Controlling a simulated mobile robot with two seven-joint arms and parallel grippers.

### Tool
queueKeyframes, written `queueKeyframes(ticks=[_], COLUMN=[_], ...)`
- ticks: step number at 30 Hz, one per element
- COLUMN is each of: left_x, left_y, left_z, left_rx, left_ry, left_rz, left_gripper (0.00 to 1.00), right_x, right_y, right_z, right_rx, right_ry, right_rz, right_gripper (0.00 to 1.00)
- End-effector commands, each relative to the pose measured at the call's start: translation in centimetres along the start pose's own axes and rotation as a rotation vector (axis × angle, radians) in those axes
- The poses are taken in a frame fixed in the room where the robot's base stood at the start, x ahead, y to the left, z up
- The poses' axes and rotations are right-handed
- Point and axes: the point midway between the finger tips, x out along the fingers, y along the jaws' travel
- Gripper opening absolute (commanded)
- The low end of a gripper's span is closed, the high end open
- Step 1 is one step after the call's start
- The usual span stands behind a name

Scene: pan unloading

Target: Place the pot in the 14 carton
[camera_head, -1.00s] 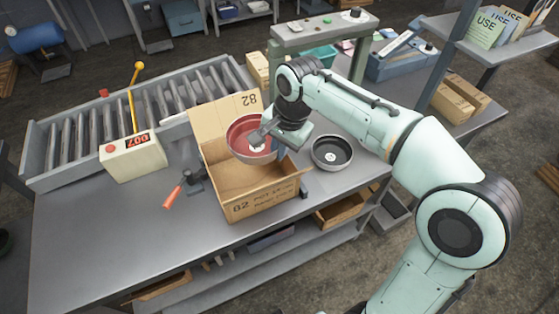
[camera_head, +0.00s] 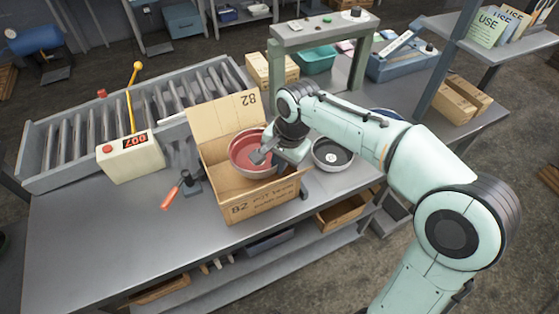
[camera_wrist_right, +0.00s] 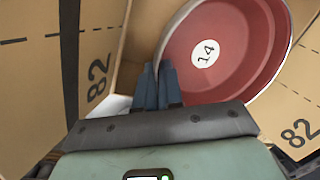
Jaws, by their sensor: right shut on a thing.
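A red-lined pot (camera_head: 243,148) with a grey outer wall is inside the mouth of an open cardboard carton (camera_head: 262,203). The carton is marked 82 on its front and flap. In the right wrist view, the pot (camera_wrist_right: 236,65) has a white label reading 14, and the carton (camera_wrist_right: 112,45) shows 82 on both sides. My right gripper (camera_head: 260,156) is shut on the pot's near-right rim, its blue fingers (camera_wrist_right: 160,86) pressed together there. Whether the pot touches the carton floor is hidden. My left gripper is not in view.
A dark-lined pan (camera_head: 333,153) sits right of the carton. A red-handled tool (camera_head: 173,196) and a box with a red display (camera_head: 131,157) are on the left, near the roller conveyor (camera_head: 130,110). A green frame (camera_head: 320,32) stands behind. The table's front left (camera_head: 110,235) is clear.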

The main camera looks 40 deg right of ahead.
Motion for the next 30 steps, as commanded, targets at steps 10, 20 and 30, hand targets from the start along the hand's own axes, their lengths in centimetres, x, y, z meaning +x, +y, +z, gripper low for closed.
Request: queueKeyframes(ticks=[10, 20, 30], left_x=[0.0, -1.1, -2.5], left_y=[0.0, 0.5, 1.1], left_z=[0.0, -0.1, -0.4], left_rx=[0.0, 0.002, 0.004], left_ry=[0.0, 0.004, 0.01], left_rz=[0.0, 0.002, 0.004], left_gripper=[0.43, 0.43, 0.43], right_x=[0.0, -2.3, -9.8], right_y=[0.0, -0.4, -0.4], right_z=[0.0, 0.0, 0.0], right_rx=[0.0, 0.0, 0.0], right_ry=[0.0, 0.002, 0.002], right_rz=[0.0, -0.005, -0.005], right_gripper=[0.32, 0.32, 0.32])
